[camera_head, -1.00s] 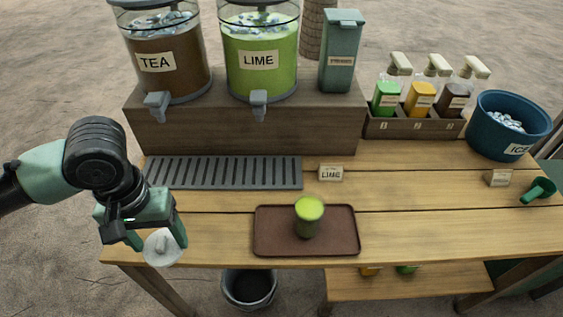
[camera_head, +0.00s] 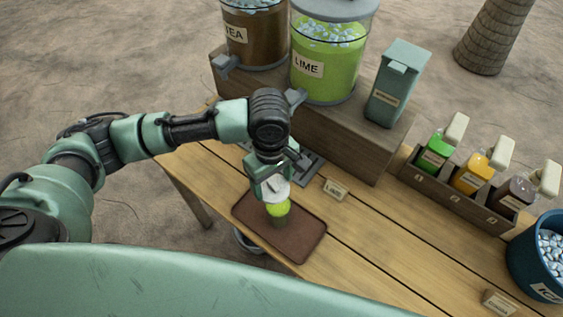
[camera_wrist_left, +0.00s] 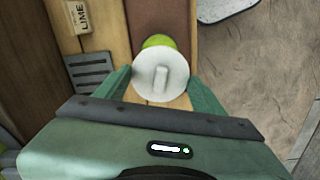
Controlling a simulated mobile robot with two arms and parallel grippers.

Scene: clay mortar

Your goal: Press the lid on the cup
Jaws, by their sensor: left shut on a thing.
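My left gripper (camera_head: 270,187) is shut on the round white lid (camera_head: 275,193) and holds it by its edges, just above the cup. The lid, with a raised ridge on top, lies between my fingers in the left wrist view (camera_wrist_left: 154,86). The cup (camera_head: 280,218), filled with green drink, stands upright on the brown tray (camera_head: 304,241). Its green top (camera_wrist_left: 159,41) shows past the lid in the left wrist view. The lid hides part of the cup there, so I cannot tell whether they touch. My right gripper is not in view.
The lime dispenser (camera_head: 330,58), tea dispenser (camera_head: 257,37) and a grey-green box (camera_head: 396,85) stand on a raised wooden shelf behind. Bottles sit in a wooden rack (camera_head: 455,190) at right, near the blue ice bucket (camera_head: 540,258). The table right of the tray is mostly clear.

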